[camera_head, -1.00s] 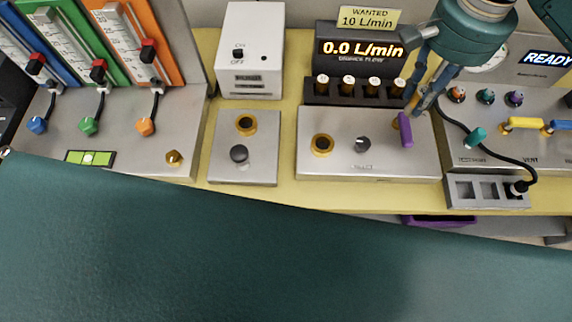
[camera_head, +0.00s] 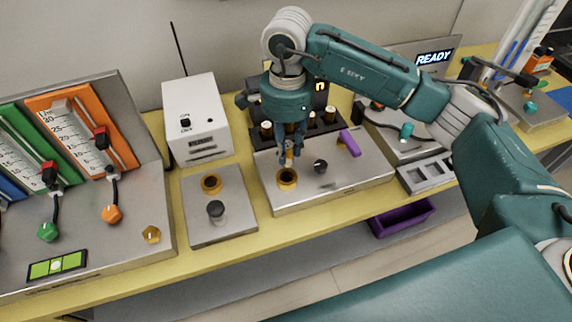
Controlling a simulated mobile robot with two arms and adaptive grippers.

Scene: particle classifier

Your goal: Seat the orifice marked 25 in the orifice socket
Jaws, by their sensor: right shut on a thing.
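My right gripper (camera_head: 289,157) points down, shut on a small orifice (camera_head: 287,161), mostly hidden between its fingers; its mark cannot be read. It is just above a gold-ringed socket (camera_head: 287,179) at the left of the metal panel (camera_head: 345,178). I cannot tell whether the orifice touches the ring. Behind the gripper, a dark rack (camera_head: 325,128) holds other pale-topped orifices (camera_head: 312,119); part of the rack is hidden. Another gold-ringed socket (camera_head: 211,184) is on the smaller panel (camera_head: 231,220) to the left. My left gripper is not in view.
A black knob (camera_head: 320,166) and a purple lever (camera_head: 350,143) stand right of the socket. A white switch box (camera_head: 197,117) is behind left. Flowmeters with an orange panel (camera_head: 77,127) stand far left. A purple bin (camera_head: 401,218) sits below the yellow bench edge.

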